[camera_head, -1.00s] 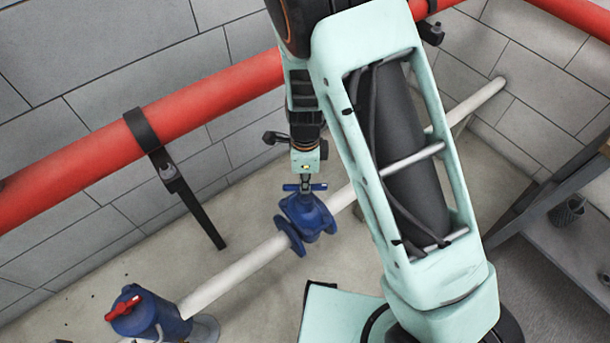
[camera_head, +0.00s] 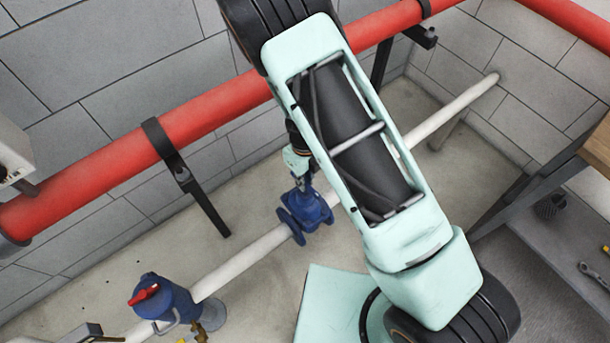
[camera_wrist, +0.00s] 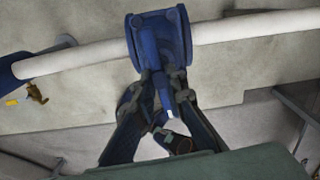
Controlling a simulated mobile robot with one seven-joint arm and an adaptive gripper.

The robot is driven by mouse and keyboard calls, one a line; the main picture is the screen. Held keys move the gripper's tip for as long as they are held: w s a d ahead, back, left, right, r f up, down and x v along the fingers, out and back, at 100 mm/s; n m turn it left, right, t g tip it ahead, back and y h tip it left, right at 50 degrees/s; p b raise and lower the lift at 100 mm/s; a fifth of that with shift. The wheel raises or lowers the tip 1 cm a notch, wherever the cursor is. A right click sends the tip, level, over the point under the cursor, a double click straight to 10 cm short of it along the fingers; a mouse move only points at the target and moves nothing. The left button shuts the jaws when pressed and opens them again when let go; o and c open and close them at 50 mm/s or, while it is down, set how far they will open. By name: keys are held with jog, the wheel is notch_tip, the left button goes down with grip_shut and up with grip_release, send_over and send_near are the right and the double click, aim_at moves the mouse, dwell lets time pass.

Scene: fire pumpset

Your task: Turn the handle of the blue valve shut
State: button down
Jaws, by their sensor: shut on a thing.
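The blue valve (camera_head: 311,212) sits on a white pipe low near the wall, with its flange to the left. In the wrist view its blue body (camera_wrist: 160,38) fills the top middle. Its blue handle (camera_wrist: 164,92) lies between the fingers of my gripper (camera_wrist: 163,82), which is shut on it. In the head view my gripper (camera_head: 300,180) is right on top of the valve, reaching down from above. My arm and gripper hide most of the handle there, so its exact angle is hard to tell.
A blue fitting with a red handle (camera_head: 147,294) stands at lower left. The white pipe (camera_head: 243,260) runs between it and the valve. A thick red pipe (camera_head: 90,168) with black brackets (camera_head: 185,180) runs along the block wall. A workbench (camera_head: 580,165) stands at the right.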

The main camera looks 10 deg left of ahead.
jog(key=shift+m+p, duration=0.35)
jog(key=shift+m, duration=0.35)
jog(key=c, duration=2)
grip_release()
jog(key=shift+o, duration=0.2)
notch_tip(320, 180, up, 12)
